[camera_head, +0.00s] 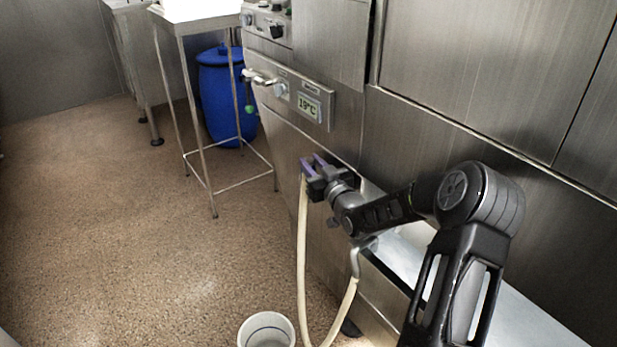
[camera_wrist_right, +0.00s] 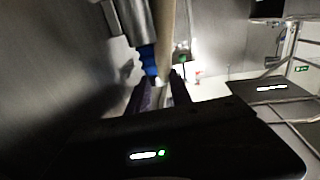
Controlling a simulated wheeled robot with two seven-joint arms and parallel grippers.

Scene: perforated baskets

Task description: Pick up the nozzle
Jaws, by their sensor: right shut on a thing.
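My right gripper (camera_head: 313,168), with purple fingers, is raised beside the steel machine front. It is shut on the nozzle end of a beige hose (camera_head: 302,240); the nozzle itself is mostly hidden by the fingers in the head view. The hose hangs down from the gripper, loops low, and rises to a metal pipe (camera_head: 358,258). In the right wrist view the fingers (camera_wrist_right: 160,92) show close together, with the beige hose (camera_wrist_right: 168,38) beyond them. A blue and metal part (camera_wrist_right: 148,58) shows beside it. My left gripper is not in view.
A white bucket (camera_head: 244,330) stands on the floor below. The machine has a panel with a 19°C display (camera_head: 310,105) and a handle (camera_head: 258,77). A blue barrel (camera_head: 222,98) stands behind a thin-legged steel table (camera_head: 195,26). The floor at left is clear.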

